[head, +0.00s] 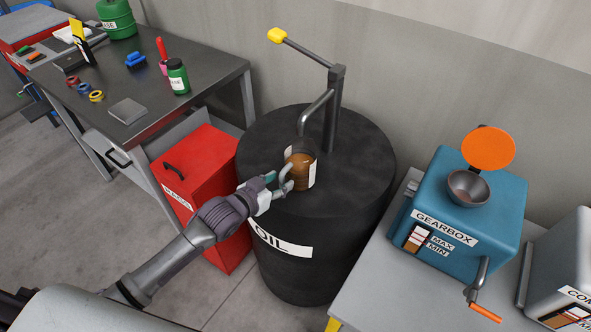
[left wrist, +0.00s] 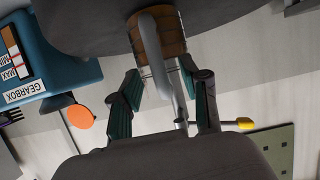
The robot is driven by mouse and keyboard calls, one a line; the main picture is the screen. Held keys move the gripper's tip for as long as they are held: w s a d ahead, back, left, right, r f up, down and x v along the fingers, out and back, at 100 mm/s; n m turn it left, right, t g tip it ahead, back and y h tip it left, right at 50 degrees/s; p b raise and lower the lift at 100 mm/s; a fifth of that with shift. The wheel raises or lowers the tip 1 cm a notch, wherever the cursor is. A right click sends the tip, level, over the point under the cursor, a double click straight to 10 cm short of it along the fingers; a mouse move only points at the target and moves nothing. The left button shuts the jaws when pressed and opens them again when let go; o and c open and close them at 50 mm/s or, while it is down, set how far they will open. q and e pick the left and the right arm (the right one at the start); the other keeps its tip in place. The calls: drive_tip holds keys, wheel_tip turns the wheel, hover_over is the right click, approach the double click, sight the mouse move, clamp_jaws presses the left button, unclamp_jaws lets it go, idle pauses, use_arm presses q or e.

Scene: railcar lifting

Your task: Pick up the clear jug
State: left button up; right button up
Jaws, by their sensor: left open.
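The clear jug (head: 301,170) stands on top of the black oil drum (head: 262,140), under the pump's spout, with brown liquid inside. Its handle points toward my left gripper (head: 277,184). That gripper is open, with its fingers at the handle. In the left wrist view the jug (left wrist: 173,38) shows at the top. Its pale handle reaches down between the two green-padded fingers of the left gripper (left wrist: 160,72). I cannot tell whether either finger touches the handle. My right gripper is not in view.
The pump (head: 334,105) with a yellow-tipped lever rises behind the jug. A red cabinet (head: 205,175) and a dark workbench (head: 150,85) stand left of the drum. A blue gearbox (head: 480,215) with an orange lid sits on a grey table at right.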

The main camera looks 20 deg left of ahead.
sight(295, 172)
use_arm(q)
drive_tip(key=shift+x, duration=1.25)
clamp_jaws()
